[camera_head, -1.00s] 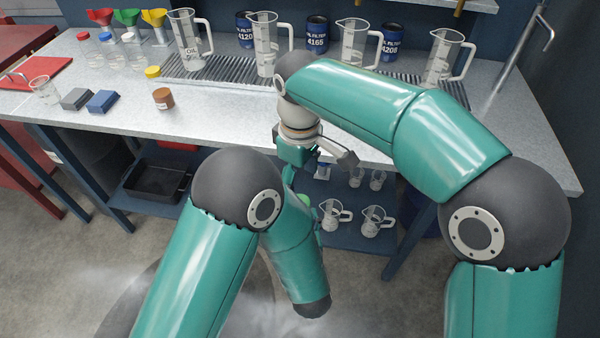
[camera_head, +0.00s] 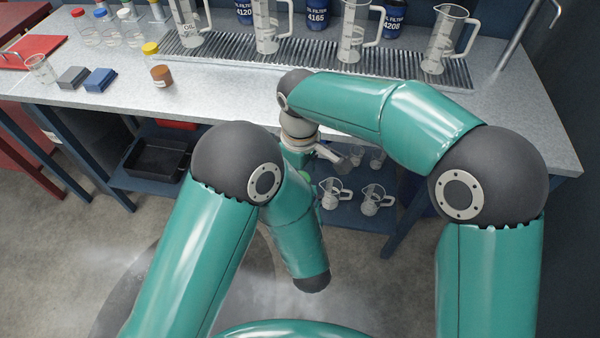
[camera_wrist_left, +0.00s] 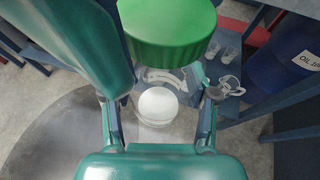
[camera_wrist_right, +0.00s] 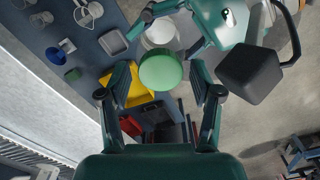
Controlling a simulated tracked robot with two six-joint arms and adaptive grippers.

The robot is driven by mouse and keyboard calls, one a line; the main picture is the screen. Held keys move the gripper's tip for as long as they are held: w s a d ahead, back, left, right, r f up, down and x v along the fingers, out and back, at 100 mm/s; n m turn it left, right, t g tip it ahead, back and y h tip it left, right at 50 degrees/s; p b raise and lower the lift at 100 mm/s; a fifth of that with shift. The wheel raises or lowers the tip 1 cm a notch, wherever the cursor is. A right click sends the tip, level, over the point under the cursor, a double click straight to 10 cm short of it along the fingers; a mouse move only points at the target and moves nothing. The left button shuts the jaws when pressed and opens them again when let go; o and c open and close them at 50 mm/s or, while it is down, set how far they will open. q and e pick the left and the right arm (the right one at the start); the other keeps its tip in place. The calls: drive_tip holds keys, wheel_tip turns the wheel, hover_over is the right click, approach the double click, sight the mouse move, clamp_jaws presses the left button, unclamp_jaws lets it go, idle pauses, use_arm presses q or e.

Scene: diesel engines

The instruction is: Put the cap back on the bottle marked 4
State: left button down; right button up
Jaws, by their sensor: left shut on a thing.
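My left gripper (camera_wrist_left: 160,97) is shut on a clear bottle (camera_wrist_left: 165,78) with whitish contents low inside. A large green cap (camera_wrist_left: 172,32) is at the bottle's upper end; I cannot tell whether it is seated on the neck. In the right wrist view the green cap (camera_wrist_right: 160,70) is seen from above, in front of the bottle's pale base (camera_wrist_right: 158,34). My right gripper (camera_wrist_right: 158,90) is open, with a gap between each finger and the cap. No number 4 is readable.
Red-, blue- and white-capped bottles (camera_head: 104,27) stand at the bench's back left. A yellow cap (camera_head: 150,48) and brown cap (camera_head: 162,76) show farther right. Large measuring jugs (camera_head: 355,30) line the grate (camera_head: 225,48). Small jugs (camera_head: 335,192) and a black tray (camera_head: 157,158) are below.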

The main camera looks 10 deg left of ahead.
drive_tip(key=c, duration=0.9)
drive_tip(key=shift+m, duration=0.3)
drive_tip(key=o, duration=1.4)
drive_tip(key=shift+c, duration=0.2)
wheel_tip(320, 180, up, 12)
drive_tip(key=shift+w+f, duration=0.1)
drive_tip(key=shift+w, duration=0.05)
